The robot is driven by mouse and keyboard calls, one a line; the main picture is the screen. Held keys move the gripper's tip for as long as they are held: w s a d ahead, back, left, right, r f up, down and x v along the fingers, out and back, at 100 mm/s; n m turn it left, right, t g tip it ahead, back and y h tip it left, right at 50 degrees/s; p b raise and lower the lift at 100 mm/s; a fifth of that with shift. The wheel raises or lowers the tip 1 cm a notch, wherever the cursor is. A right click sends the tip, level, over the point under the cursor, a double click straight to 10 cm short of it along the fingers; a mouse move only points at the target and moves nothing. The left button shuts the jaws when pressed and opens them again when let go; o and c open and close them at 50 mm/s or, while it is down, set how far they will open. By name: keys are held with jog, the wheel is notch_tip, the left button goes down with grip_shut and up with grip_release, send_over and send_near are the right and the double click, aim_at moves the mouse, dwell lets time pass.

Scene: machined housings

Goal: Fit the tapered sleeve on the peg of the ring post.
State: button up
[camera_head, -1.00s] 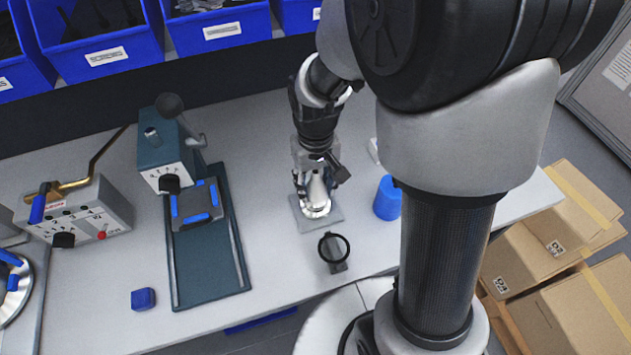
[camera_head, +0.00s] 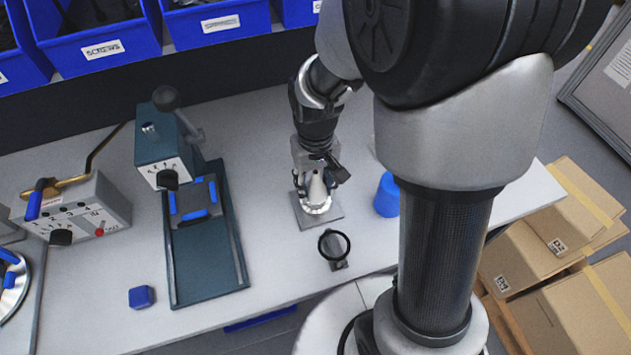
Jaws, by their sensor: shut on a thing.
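My gripper (camera_head: 318,183) points down over the bench, its fingers closed around a shiny silver tapered sleeve (camera_head: 317,200). The sleeve is wider at its lower end and looks upright. Its lower end is at or just above a flat grey square plate (camera_head: 334,218); I cannot tell whether they touch. The fingers and wrist hide part of the sleeve. A black ring on a small grey support (camera_head: 339,264), which looks like the ring post, stands in front of the plate near the bench's front edge. I cannot make out its peg.
A blue cylinder (camera_head: 387,195) stands right of the plate. To the left are a teal lever device (camera_head: 209,262), a small blue block (camera_head: 141,297) and a grey control box (camera_head: 82,205). Blue bins (camera_head: 105,48) line the back. The bench between the teal device and plate is clear.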

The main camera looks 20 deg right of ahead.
jog(key=shift+f, duration=0.2)
jog(key=o, duration=1.2)
jog(key=shift+c, duration=0.2)
notch_tip(320, 180, up, 12)
jog(key=shift+r, duration=0.1)
jog(key=s+r+t, duration=0.2)
jog(key=s+r, duration=0.1)
jog(key=s, duration=0.4)
jog(key=s+r+t, duration=0.2)
jog(key=s+r, duration=0.1)
jog(key=s, duration=0.5)
jog(key=shift+r+t, duration=0.15)
jog(key=shift+t, duration=0.15)
